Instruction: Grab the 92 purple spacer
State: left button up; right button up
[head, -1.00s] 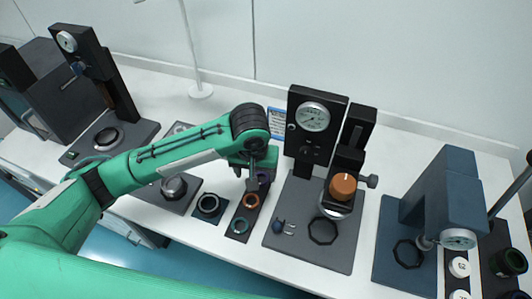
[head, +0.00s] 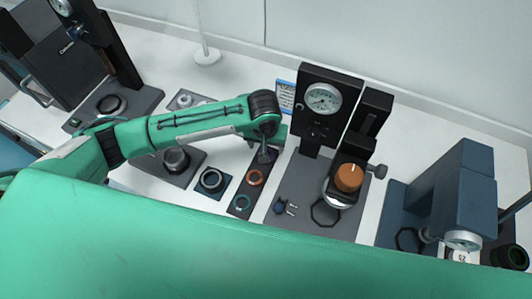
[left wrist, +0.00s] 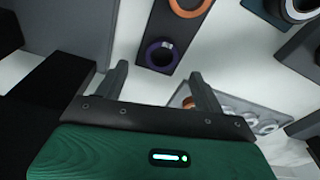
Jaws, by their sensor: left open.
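The purple spacer (left wrist: 150,54) is a ring lying flat at the end of a dark strip (left wrist: 157,84) in the left wrist view. In the head view the purple spacer (head: 273,154) is mostly hidden by my left gripper (head: 264,158), which points down at the far end of that strip. In the left wrist view my left gripper (left wrist: 158,72) is open and empty. The ring appears between its two fingers in the picture, a little beyond the tips, with no contact visible. The number 92 is not readable. My right gripper is out of view.
An orange ring (head: 255,177) and a teal ring (head: 242,203) lie on the same strip. A grey gauge stand (head: 290,180) is close on the right. A black ring (head: 212,181) lies on a pad to the left. My green arm link covers the foreground.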

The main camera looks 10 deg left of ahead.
pick_arm(q)
jog(key=shift+w+a+f+p, duration=0.1)
jog(key=shift+f+p, duration=0.55)
jog(key=shift+f, duration=1.7)
jog(key=c, duration=1.1)
jog(key=shift+o, duration=0.2)
jog(key=shift+r, duration=0.15)
